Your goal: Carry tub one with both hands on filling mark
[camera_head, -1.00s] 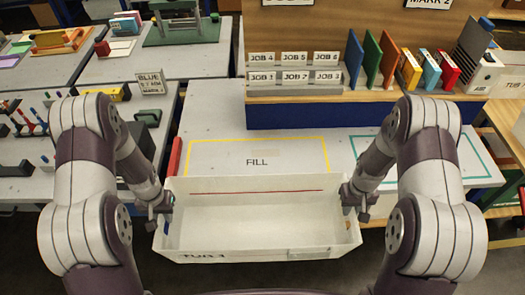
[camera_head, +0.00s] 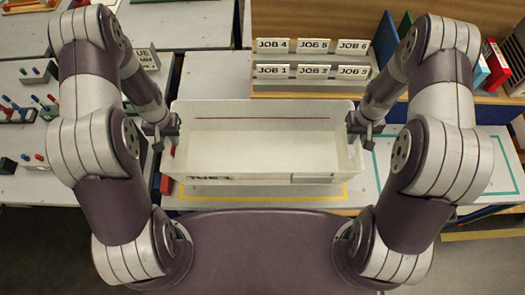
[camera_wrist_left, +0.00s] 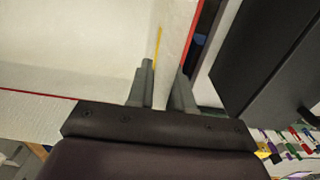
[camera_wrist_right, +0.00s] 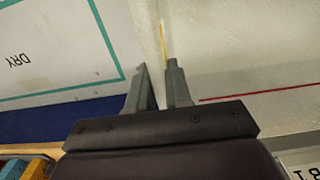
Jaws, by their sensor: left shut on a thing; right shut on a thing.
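Tub one (camera_head: 262,153), a white open box with a red line inside and a label on its front, is level between my arms in the head view. It looks empty. My left gripper (camera_head: 166,134) is shut on its left wall, and my right gripper (camera_head: 362,130) is shut on its right wall. The wrist views show the fingers on either side of a wall, left (camera_wrist_left: 165,85) and right (camera_wrist_right: 160,80). The yellow outline of the filling mark (camera_head: 345,190) shows below and right of the tub; the word FILL is hidden. I cannot tell whether the tub touches the table.
A rack of JOB cards (camera_head: 312,72) stands just behind the tub. A teal-outlined area (camera_head: 445,197) lies to the right; the right wrist view shows DRY inside its teal outline (camera_wrist_right: 107,38). A red object (camera_head: 166,185) is by the tub's left front corner. Pegged blocks (camera_head: 17,113) stand at left.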

